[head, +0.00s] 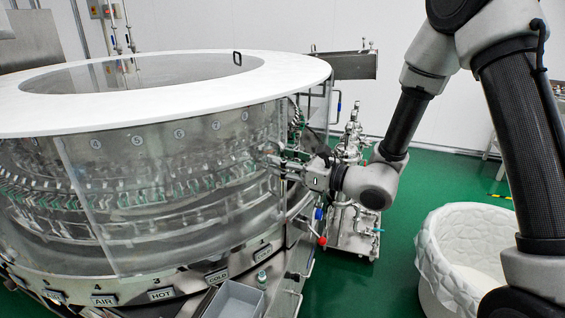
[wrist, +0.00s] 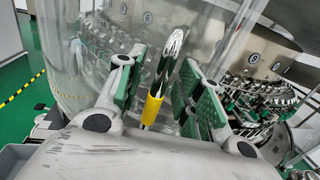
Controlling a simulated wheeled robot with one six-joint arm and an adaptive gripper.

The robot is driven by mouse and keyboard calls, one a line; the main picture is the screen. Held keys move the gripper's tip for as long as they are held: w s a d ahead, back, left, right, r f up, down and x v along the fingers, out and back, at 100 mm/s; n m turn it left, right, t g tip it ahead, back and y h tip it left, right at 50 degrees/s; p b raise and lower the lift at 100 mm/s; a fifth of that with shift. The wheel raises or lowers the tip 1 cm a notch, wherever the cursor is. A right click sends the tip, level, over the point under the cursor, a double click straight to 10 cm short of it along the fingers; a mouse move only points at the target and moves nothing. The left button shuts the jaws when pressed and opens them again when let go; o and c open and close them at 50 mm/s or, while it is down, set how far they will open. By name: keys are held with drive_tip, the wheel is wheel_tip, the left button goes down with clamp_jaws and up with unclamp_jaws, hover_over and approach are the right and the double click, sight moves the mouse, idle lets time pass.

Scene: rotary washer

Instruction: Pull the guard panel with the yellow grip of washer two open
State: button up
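The washer's clear curved guard panel (head: 150,190) stands below the white top ring in the head view. It also shows in the wrist view (wrist: 75,50). A chrome handle (wrist: 173,50) with a yellow grip (wrist: 152,108) runs up the panel in the wrist view. My gripper (wrist: 165,82) is open, with one green-padded finger on each side of the handle. Gaps show between both pads and the handle, so it is not clamped. In the head view my gripper (head: 283,165) is at the washer's right side, and the yellow grip cannot be made out there.
The white top ring (head: 300,68) overhangs the panel. A pipe-and-valve stand (head: 352,232) is close to my wrist on the right. A white round bin (head: 470,225) stands on the green floor. A grey tray (head: 235,300) sits low in front of the washer.

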drive_tip(key=v, duration=1.2)
drive_tip(key=s+d+f+n+g+h, duration=0.1)
drive_tip(key=s+d+f+n+g, duration=0.1)
drive_tip(key=s+n+g, duration=0.4)
drive_tip(key=s+d+f+n+g+h, duration=0.2)
drive_tip(key=s+f+n+g, duration=0.15)
drive_tip(key=s, duration=0.55)
drive_tip(key=s+d+r+n+g+h, duration=0.15)
drive_tip(key=s+d+n+h, duration=0.25)
drive_tip(key=d+n+h, duration=0.65)
drive_tip(key=w+d+r+n+t+h, duration=0.1)
drive_tip(key=d+r+n+t+h, duration=0.2)
drive_tip(key=d+r+t, duration=0.4)
drive_tip(key=d+r, duration=0.7)
drive_tip(key=d, duration=0.2)
drive_tip(key=shift+w+t, duration=0.25)
drive_tip(key=shift+t, duration=0.15)
